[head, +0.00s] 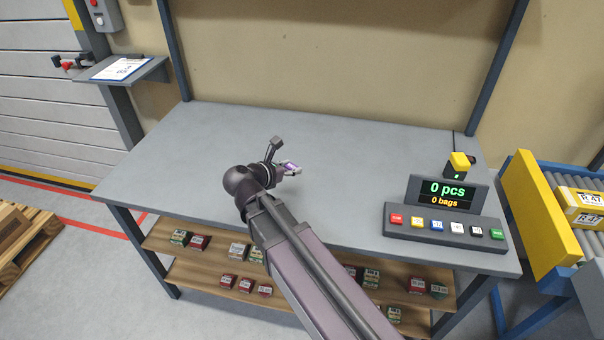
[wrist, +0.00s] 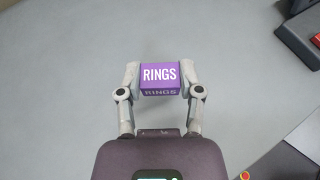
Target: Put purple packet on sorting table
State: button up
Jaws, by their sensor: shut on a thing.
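The purple packet (wrist: 160,77), labelled "RINGS", is held between the two fingers of my gripper (wrist: 160,80) in the wrist view. In the head view the packet (head: 290,166) shows as a small purple and white patch at the end of my gripper (head: 286,168), partly hidden by it. The sorting table (head: 190,150) has a bare grey top. My gripper is over the middle of the tabletop. I cannot tell whether the packet touches the surface.
A counter console (head: 445,215) with coloured buttons, reading "0 pcs, 0 bags", stands at the table's right. Shelves (head: 225,280) with several small boxes are below the tabletop. A roller conveyor (head: 590,180) is at the far right. The table's left half is clear.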

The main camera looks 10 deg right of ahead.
jog(key=shift+n+t+y, duration=0.4)
jog(key=shift+n+t, duration=0.2)
jog(key=a+f+b, duration=0.2)
jog(key=a+f, duration=0.1)
jog(key=shift+a+f+b, duration=0.3)
jog(key=shift+f+b, duration=0.05)
jog(key=shift+f, duration=0.05)
jog(key=shift+a+f+b, duration=0.3)
jog(key=shift+a, duration=0.25)
jog(key=w+a, duration=0.2)
jog(key=w, duration=0.2)
jog(key=w+a+f+b, duration=0.1)
jog(key=w+a, duration=0.2)
jog(key=w, duration=0.2)
jog(key=w+a, duration=0.2)
jog(key=w, duration=0.3)
jog(key=shift+w+a+f, duration=0.1)
jog(key=shift+a+f, duration=0.05)
jog(key=shift+f, duration=0.05)
jog(key=shift+f+b, duration=0.1)
jog(key=shift+b, duration=0.2)
jog(key=shift+f+b, duration=1.7)
jog(key=shift+f, duration=0.15)
